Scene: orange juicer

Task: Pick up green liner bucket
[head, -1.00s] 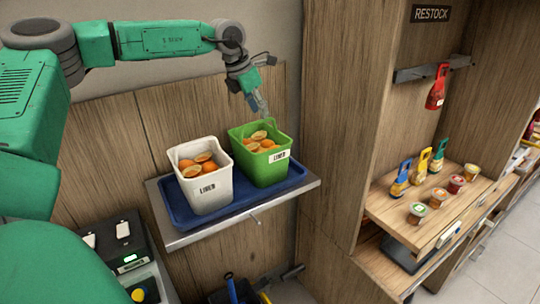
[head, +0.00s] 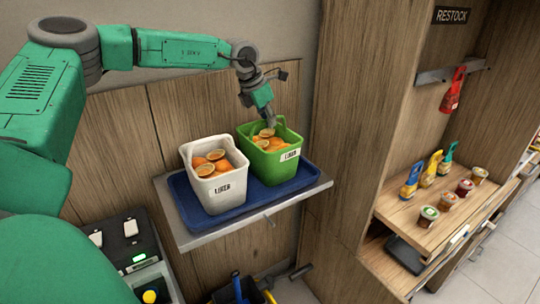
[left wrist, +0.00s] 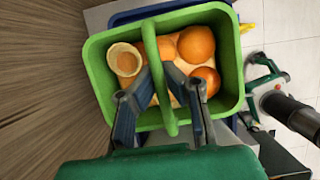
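The green liner bucket (head: 262,160) stands upright on the blue tray, with oranges and orange halves inside and a white label on its front. In the left wrist view its green handle (left wrist: 172,118) arches across the opening and passes between the fingers of my left gripper (left wrist: 163,72). In the head view my left gripper (head: 271,122) points down at the bucket's mouth. The fingers slant inward close to the handle; I cannot tell whether they press on it. My right gripper is not in view.
A white liner bucket (head: 223,191) with oranges stands just left of the green one on the blue tray (head: 293,187). The tray sits on a metal shelf (head: 261,218) against a wooden panel. A wooden cabinet (head: 340,120) with jars and bottles stands to the right.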

